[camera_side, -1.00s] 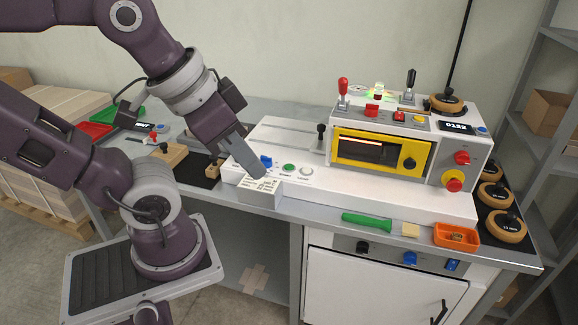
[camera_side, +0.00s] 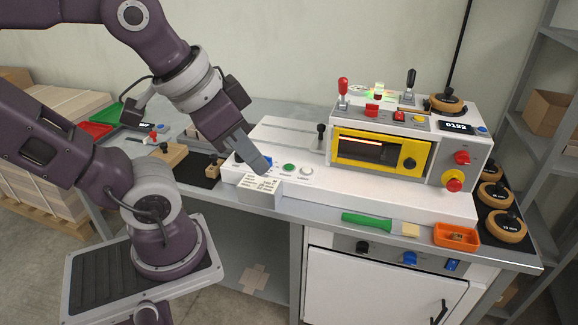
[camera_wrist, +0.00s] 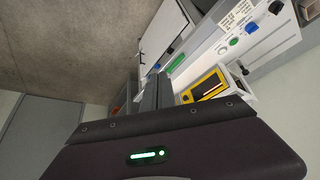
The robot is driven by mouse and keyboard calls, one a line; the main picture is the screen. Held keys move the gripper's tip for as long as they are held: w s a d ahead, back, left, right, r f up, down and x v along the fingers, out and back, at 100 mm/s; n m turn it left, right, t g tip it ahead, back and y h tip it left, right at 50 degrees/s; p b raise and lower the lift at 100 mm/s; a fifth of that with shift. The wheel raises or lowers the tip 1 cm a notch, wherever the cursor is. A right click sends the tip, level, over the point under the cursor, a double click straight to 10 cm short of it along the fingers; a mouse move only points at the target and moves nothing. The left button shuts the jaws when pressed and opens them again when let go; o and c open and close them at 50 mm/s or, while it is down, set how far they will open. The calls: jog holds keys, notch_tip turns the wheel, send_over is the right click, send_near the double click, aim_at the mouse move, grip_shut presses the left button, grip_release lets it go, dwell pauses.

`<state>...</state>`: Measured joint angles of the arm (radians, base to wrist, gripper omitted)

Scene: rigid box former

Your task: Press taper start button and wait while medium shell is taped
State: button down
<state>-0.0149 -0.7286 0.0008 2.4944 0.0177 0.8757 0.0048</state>
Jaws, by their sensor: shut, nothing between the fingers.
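My gripper (camera_side: 263,168) is shut and empty, its grey fingers slanting down over the left end of the white machine's bed in the side view. A green button (camera_side: 288,168) lies just right of the fingertips, apart from them in the picture. A pale button (camera_side: 306,172) sits beside it, and a blue control (camera_side: 251,161) is partly hidden behind the fingers. Button labels are too small to read. The green button also shows in the wrist view (camera_wrist: 233,41), beyond my fingers (camera_wrist: 158,92). I cannot make out the medium shell.
The yellow-framed window (camera_side: 378,150) has an orange glow inside. A display (camera_side: 457,127) reads about 0122. A black-knobbed lever (camera_side: 320,133) stands on the bed.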

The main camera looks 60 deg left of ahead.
jog(key=w+a+y, duration=0.3)
jog(key=w+a, duration=0.5)
jog(key=w, duration=0.1)
jog(key=m+t, duration=0.3)
jog(key=m, duration=0.2)
send_over(287, 167)
notch_tip(287, 167, down, 15)
jog(key=shift+s+f, duration=0.1)
jog(key=shift+f, duration=0.1)
jog(key=shift+f, duration=4.4)
jog(key=shift+f, duration=0.4)
